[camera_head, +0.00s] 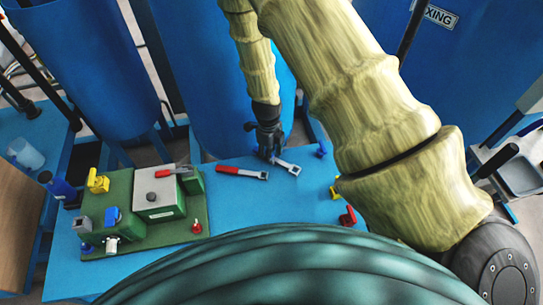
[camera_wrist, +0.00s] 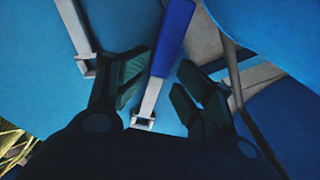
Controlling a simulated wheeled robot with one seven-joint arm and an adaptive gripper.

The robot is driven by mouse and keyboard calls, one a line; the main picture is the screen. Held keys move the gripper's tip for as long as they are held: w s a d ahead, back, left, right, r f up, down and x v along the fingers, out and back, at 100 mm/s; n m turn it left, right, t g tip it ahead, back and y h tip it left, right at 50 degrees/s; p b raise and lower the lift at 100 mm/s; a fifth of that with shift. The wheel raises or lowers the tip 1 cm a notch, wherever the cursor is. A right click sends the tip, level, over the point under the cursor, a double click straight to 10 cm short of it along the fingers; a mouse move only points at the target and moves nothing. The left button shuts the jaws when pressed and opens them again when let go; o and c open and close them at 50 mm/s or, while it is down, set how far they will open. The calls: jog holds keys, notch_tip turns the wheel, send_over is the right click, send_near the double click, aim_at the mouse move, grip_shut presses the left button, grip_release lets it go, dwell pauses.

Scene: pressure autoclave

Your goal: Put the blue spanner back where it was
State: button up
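The blue spanner (camera_head: 288,167) lies on the blue table, its metal open end pointing right in the head view, where my gripper (camera_head: 268,152) hides most of its handle. In the wrist view the blue spanner (camera_wrist: 176,38) shows its blue handle and grey shaft in the gap between the fingers of my gripper (camera_wrist: 160,90). The fingers are apart, with visible space on both sides of the spanner. I cannot tell how far above it they are.
A red-handled spanner (camera_head: 242,172) lies just left; its grey metal part (camera_wrist: 78,30) shows in the wrist view. A green board (camera_head: 145,240) with a box and coloured valves stands at the table's left. Blue tanks (camera_head: 215,80) rise behind. Small red and blue fittings sit at the right.

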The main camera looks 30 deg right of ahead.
notch_tip(320, 180, up, 10)
jog(key=shift+w+a+f, duration=0.15)
jog(key=shift+w+a, duration=0.05)
jog(key=shift+a, duration=0.05)
